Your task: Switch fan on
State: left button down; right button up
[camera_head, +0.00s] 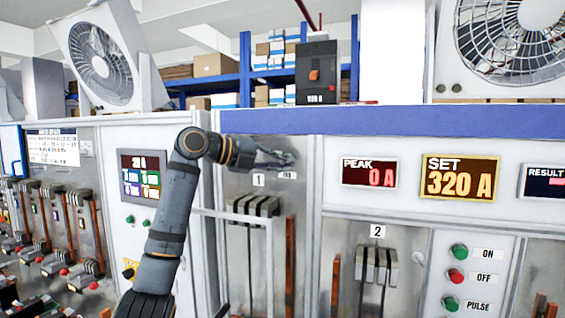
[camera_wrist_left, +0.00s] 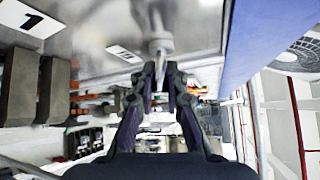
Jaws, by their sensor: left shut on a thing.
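My left gripper (camera_head: 280,159) reaches in from the left to the upper part of the metal panel marked 1. In the left wrist view, its fingers (camera_wrist_left: 160,80) are closed around the tip of a small silver switch lever (camera_wrist_left: 161,48) that sticks out of the panel. The lever is mostly hidden by the gripper in the head view. A small white label (camera_head: 287,175) sits just below the gripper; its text is too small to read surely. A large white fan (camera_head: 97,62) stands at upper left and another fan (camera_head: 512,40) at upper right. My right gripper is not in view.
Grey breaker blocks (camera_head: 253,207) with copper bars lie below the gripper. A blue ledge (camera_head: 400,122) runs above the panel and carries a black breaker (camera_head: 316,72). A SET display (camera_head: 459,178) reads 320 A. Green and red buttons (camera_head: 457,277) are at lower right.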

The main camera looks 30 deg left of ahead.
pick_arm(q)
jog(key=r+n+g, duration=0.1)
jog(key=g, duration=0.1)
jog(key=shift+r+n+g, duration=0.15)
jog(key=shift+n+g, duration=0.25)
jog(key=shift+w+r+n+g, duration=0.1)
jog(key=shift+r+n+g, duration=0.15)
jog(key=shift+g, duration=0.35)
jog(key=shift+w+r+n+g, duration=0.1)
jog(key=shift+n+g, duration=0.25)
jog(key=shift+g, duration=0.25)
jog(key=c, duration=1.6)
grip_release()
jog(key=shift+a, duration=0.15)
jog(key=shift+c, duration=0.2)
